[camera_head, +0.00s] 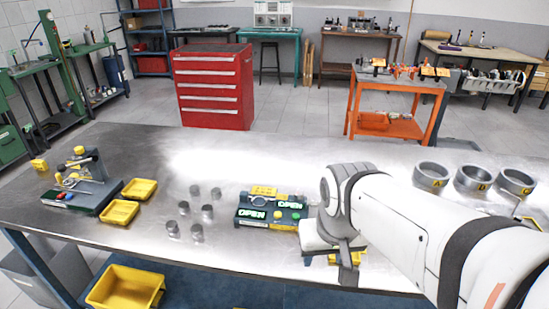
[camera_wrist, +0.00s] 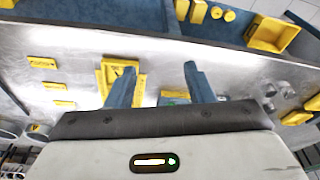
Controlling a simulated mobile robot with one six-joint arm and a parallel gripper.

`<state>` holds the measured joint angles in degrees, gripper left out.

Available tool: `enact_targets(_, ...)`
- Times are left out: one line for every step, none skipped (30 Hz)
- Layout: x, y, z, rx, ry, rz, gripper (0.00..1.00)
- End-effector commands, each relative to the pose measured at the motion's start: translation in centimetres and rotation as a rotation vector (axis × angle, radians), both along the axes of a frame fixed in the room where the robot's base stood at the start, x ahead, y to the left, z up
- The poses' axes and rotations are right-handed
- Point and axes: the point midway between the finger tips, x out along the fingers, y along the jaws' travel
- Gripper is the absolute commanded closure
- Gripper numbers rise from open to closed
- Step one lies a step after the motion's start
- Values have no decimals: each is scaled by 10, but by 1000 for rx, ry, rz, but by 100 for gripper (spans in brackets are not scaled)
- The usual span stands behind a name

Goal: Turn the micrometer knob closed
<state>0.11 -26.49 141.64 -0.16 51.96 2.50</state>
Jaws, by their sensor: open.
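No knob is clearly recognisable as the micrometer's. A grey measuring fixture (camera_head: 85,192) stands at the left of the bench, with a yellow knob (camera_head: 79,150) on top and small coloured buttons in front; its fine parts are too small to tell. My gripper (camera_head: 343,250) is far to the right of it, over the bench's front part. In the wrist view its two blue-grey fingers (camera_wrist: 160,69) are apart with nothing held between them. A yellow fixture (camera_wrist: 109,75) on the bench lies behind the left finger and partly hidden by it.
A dark unit (camera_head: 272,225) with green OPEN displays stands just left of my gripper. Several small metal cylinders (camera_head: 207,212) and yellow trays (camera_head: 119,212) lie between it and the measuring fixture. Grey rings (camera_head: 432,174) stand at the right. The bench's back middle is clear.

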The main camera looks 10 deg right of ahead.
Motion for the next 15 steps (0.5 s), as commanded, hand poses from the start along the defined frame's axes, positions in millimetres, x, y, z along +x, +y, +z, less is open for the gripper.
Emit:
enact_targets(11, -13, 7, 10, 10, -28, 52)
enact_targets(18, -16, 10, 17, 17, -58, 52)
enact_targets(30, -17, 16, 29, 28, -110, 52)
enact_targets(41, -17, 20, 38, 36, -156, 52)
enact_targets(52, -18, 25, 47, 45, -206, 52)
enact_targets(69, -18, 30, 60, 59, -279, 52)
enact_targets(82, -18, 33, 69, 69, -334, 52)
enact_targets(95, -17, 36, 78, 78, -392, 52)
enact_targets(112, -17, 39, 88, 92, -466, 52)
enact_targets(125, -17, 41, 96, 100, -523, 52)
enact_targets(138, -17, 42, 103, 109, -579, 52)
enact_targets(155, -17, 42, 111, 122, -654, 52)
enact_targets(167, -17, 42, 115, 130, -710, 52)
enact_targets(179, -17, 41, 121, 138, -765, 52)
enact_targets(195, -17, 39, 126, 148, -836, 52)
